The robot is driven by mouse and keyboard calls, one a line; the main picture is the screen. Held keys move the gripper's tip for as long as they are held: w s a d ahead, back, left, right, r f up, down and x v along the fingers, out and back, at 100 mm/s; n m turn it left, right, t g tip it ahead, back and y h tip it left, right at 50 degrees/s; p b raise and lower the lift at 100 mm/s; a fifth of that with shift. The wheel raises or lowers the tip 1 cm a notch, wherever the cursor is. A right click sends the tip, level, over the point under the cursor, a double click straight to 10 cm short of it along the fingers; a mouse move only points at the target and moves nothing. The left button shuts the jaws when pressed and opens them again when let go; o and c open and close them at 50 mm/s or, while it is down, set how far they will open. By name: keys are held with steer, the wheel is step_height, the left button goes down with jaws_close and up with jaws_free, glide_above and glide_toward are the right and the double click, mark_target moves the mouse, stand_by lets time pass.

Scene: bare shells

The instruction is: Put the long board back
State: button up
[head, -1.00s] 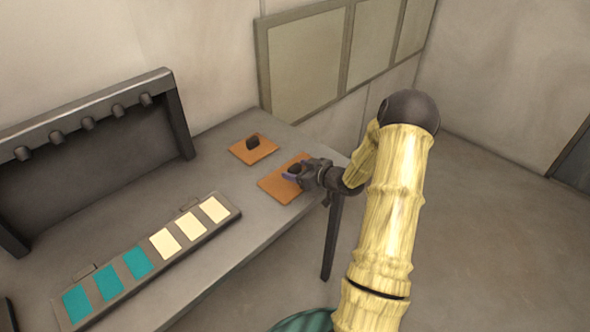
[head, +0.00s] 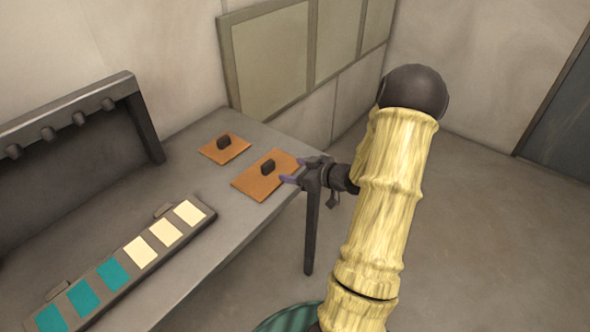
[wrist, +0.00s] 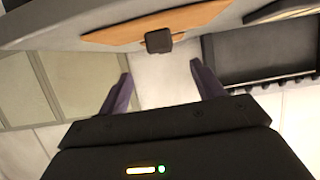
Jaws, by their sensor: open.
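Two orange boards with dark knobs lie flat on the grey table. The longer board (head: 255,187) is nearer the table's right edge, and its dark knob (head: 268,168) stands free. The smaller board (head: 229,153) lies behind it to the left. My gripper (head: 290,179) is open and empty, just right of the longer board and apart from its knob. In the wrist view my gripper (wrist: 162,84) has its purple fingers spread. An orange board (wrist: 186,27) with its knob (wrist: 158,40) shows beyond them.
A dark rack with several pegs (head: 122,88) stands at the table's back left. A long grey tray (head: 204,209) with teal and cream squares lies along the table's front. Framed panels (head: 270,60) line the wall. Open floor (head: 470,230) lies to the right.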

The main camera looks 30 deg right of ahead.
steer(key=shift+w+a+r+g, duration=0.1)
steer(key=shift+w+a+g, duration=0.15)
steer(key=shift+a+g, duration=0.1)
steer(key=a+h, duration=0.1)
steer(key=a+g+h, duration=0.1)
steer(key=a+r+g+h, duration=0.1)
steer(key=a, duration=0.1)
steer(key=shift+w+r+m, duration=0.1)
steer(key=shift+w+m, duration=0.15)
steer(key=shift+m, duration=0.15)
steer(key=s+a+r+m+g+h, duration=0.1)
steer(key=s+a+r+m+g, duration=0.2)
steer(key=s+a, duration=1.4)
steer(key=r+g, duration=0.1)
steer(key=g, duration=0.3)
steer(key=shift+s+r+h, duration=0.2)
steer(key=shift+s+h, duration=0.1)
steer(key=shift+s, duration=0.05)
steer(key=shift+g, duration=0.25)
steer(key=p+v, duration=0.3)
steer(key=shift+w+r+p, duration=0.35)
steer(key=shift+r+p, duration=0.05)
steer(key=shift+r, duration=0.05)
